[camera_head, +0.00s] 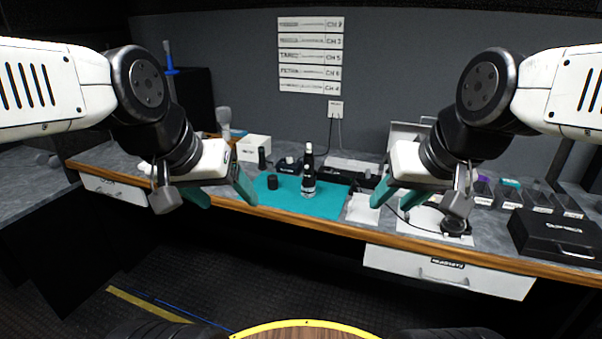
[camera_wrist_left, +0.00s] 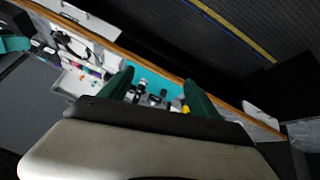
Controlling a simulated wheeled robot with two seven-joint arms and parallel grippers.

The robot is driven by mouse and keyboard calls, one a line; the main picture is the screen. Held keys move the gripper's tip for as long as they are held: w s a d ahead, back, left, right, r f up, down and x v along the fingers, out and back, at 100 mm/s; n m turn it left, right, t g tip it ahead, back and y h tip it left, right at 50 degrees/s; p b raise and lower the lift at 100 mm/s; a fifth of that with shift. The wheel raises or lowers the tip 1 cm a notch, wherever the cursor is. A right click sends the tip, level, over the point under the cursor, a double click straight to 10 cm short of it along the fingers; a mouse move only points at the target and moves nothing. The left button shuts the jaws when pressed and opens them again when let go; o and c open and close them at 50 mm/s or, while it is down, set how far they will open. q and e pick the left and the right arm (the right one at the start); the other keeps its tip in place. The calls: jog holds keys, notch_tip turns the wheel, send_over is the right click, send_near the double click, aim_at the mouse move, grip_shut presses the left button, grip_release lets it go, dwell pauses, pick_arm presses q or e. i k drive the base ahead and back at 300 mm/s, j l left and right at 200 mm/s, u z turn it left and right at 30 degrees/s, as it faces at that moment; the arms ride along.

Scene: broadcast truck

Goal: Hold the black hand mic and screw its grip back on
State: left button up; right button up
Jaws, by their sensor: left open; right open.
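A black hand mic (camera_head: 308,183) with a pale band stands upright on the teal mat (camera_head: 328,207) in the head view. A short black cylinder (camera_head: 272,182), possibly the loose grip, stands on the mat to its left. My left gripper (camera_head: 222,192) is open and empty, in front of the bench and left of the mat. My right gripper (camera_head: 396,197) is open and empty, right of the mat. The left wrist view shows the left fingers (camera_wrist_left: 158,92) spread, with the mat and small dark items beyond, too small to tell apart.
A dark case (camera_head: 556,238) sits at the bench's right end. A headset (camera_head: 453,226) lies on a white sheet near the front edge. A white box (camera_head: 254,149) and a dark upright piece (camera_head: 262,159) stand behind the mat. The mat's front is clear.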

aim_at(307, 182)
jog(key=i+l, duration=0.15)
jog(key=i, duration=0.3)
jog(key=i+l, duration=0.1)
jog(key=i, duration=0.4)
jog(key=u, duration=0.05)
